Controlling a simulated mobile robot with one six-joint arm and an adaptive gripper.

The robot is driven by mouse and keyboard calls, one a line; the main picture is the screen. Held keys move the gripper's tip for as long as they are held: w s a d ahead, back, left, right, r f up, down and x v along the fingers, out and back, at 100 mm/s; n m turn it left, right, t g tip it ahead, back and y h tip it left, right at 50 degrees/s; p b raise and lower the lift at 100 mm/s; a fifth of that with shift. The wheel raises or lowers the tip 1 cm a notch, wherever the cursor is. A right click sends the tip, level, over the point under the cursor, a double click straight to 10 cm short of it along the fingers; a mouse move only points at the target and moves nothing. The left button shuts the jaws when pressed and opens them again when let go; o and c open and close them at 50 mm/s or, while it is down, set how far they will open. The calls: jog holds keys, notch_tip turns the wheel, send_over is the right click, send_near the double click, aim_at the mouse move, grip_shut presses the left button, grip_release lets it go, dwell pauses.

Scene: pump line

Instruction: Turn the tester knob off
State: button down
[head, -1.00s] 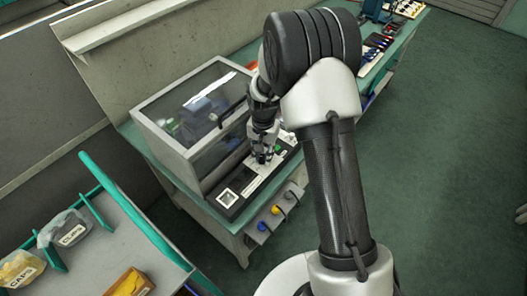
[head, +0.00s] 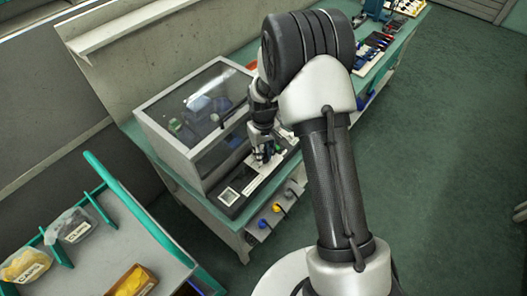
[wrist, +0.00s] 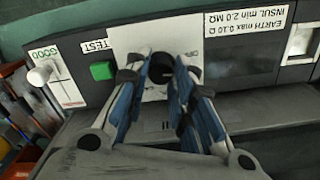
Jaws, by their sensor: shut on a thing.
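The tester (head: 232,205) is a long dark panel in front of a clear-sided box in the head view. In the wrist view its dark panel (wrist: 240,75) runs across the top. The tester knob (wrist: 162,68) is black and round, on a white plate (wrist: 145,35). My gripper (wrist: 161,78) is shut on the knob, with one blue-and-white finger on each side. In the head view my gripper (head: 264,154) points down at the panel and hides the knob.
A green button (wrist: 102,70) by a TEST label is just left of the fingers. A white knob (wrist: 38,76) stands near a GOOD label. The clear-sided box (head: 200,115) stands close behind my gripper. The floor (head: 440,150) at right is open.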

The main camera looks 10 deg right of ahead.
jog(key=shift+n, duration=0.6)
jog(key=c, duration=1.4)
grip_release()
notch_tip(320, 180, up, 12)
